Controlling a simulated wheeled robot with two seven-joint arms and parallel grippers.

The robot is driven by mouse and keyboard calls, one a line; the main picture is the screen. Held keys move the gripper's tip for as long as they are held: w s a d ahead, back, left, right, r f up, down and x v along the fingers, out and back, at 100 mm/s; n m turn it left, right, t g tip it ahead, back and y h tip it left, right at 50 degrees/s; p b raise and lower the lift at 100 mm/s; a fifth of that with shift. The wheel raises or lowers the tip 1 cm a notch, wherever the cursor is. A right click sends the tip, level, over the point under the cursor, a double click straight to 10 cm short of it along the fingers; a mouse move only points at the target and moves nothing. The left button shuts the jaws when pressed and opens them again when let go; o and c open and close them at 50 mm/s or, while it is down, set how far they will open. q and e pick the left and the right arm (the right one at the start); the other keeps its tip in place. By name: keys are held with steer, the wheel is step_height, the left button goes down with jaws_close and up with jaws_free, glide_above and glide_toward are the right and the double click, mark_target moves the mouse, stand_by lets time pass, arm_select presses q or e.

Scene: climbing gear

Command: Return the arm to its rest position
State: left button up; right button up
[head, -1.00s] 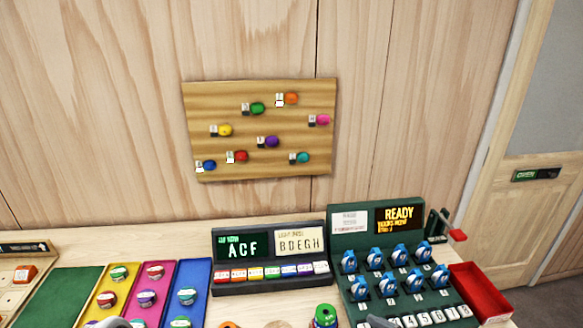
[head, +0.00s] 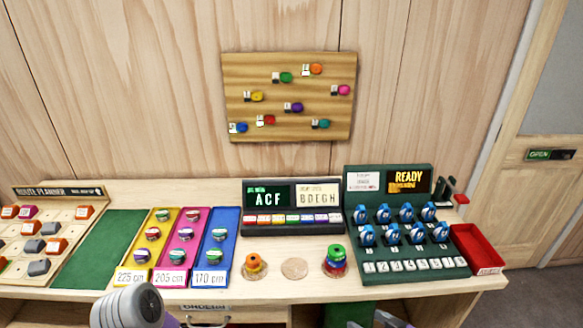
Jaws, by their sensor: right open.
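My right gripper (head: 372,320) shows only at the bottom edge, in front of the table. Its two grey fingers are apart, and nothing shows between them. The rest of the right arm is out of frame. A grey rounded link of mine (head: 127,308) shows at the lower left, in front of the table's front edge. My left gripper is not in view.
The table holds a route planner board (head: 60,192), coloured trays, a display (head: 292,221) reading ACF and BDEGH, stacked discs (head: 335,260), a dark green READY console (head: 388,181) with blue pieces, and a red tray (head: 478,250). A hold board (head: 290,131) hangs behind.

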steer(key=s+a+f+m+g+h, duration=0.1)
steer(key=s+a+f+m+g, duration=0.1)
steer(key=f, duration=0.6)
steer(key=s+a+f+m+g+h, duration=0.1)
steer(key=s+a+f+m+g, duration=0.15)
steer(key=f, duration=0.45)
steer(key=s+a+f+m+g, duration=0.1)
steer(key=s+a+f+g, duration=0.4)
steer(key=s+f, duration=0.4)
steer(key=shift+s+f+m, duration=0.2)
steer(key=shift+s+m, duration=0.15)
steer(key=shift+s, duration=0.35)
steer(key=shift+a+g, duration=0.1)
steer(key=shift+g, duration=0.15)
